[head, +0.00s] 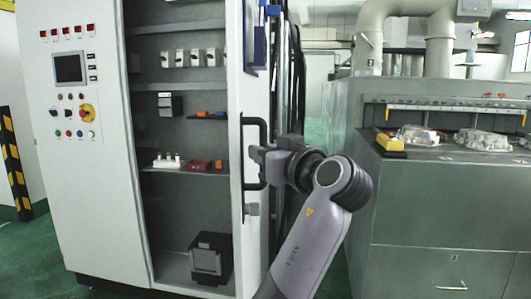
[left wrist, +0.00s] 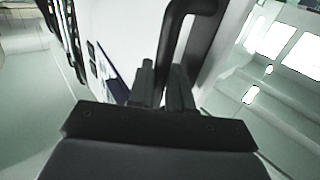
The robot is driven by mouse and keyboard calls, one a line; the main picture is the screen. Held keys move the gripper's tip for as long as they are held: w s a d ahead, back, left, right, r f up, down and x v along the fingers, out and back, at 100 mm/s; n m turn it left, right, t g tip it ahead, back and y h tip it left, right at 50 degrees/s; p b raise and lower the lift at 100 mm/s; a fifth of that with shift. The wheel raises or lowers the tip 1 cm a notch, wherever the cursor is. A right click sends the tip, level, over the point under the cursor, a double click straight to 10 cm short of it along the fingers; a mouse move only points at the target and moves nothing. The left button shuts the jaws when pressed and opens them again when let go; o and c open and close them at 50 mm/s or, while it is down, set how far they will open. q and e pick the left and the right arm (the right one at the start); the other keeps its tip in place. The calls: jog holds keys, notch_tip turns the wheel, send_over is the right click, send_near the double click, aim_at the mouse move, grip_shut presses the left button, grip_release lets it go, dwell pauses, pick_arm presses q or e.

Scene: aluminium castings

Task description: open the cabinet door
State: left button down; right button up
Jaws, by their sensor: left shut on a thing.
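The white cabinet (head: 98,190) stands at the left with its inside exposed. Its door (head: 237,215) stands open at the right of the opening, seen nearly edge-on. A black bar handle (head: 247,122) is on the door; it also shows in the left wrist view (left wrist: 178,22). My left gripper (head: 258,160) reaches in from the right side of the door and is shut around the handle's upright bar. In the left wrist view its two fingers (left wrist: 160,85) flank the bar. My right gripper is in neither view.
Inside the cabinet are shelves with small electrical parts and a dark box (head: 210,258) at the bottom. A grey workbench (head: 440,215) with castings (head: 482,139) and a yellow block (head: 389,142) stands at the right. Green floor shows between bench and cabinet.

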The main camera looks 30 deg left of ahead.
pick_arm(q)
jog(key=shift+w+a+r, duration=0.1)
jog(key=shift+a+r, duration=0.05)
jog(key=shift+r, duration=0.15)
jog(key=c, duration=1.2)
grip_release()
jog(key=shift+o, duration=0.2)
jog(key=shift+w+a+f, duration=0.15)
jog(key=shift+w+f, duration=0.1)
jog(key=shift+w, duration=0.05)
jog(key=shift+s, duration=0.15)
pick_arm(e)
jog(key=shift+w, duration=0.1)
pick_arm(q)
jog(key=shift+d, duration=0.2)
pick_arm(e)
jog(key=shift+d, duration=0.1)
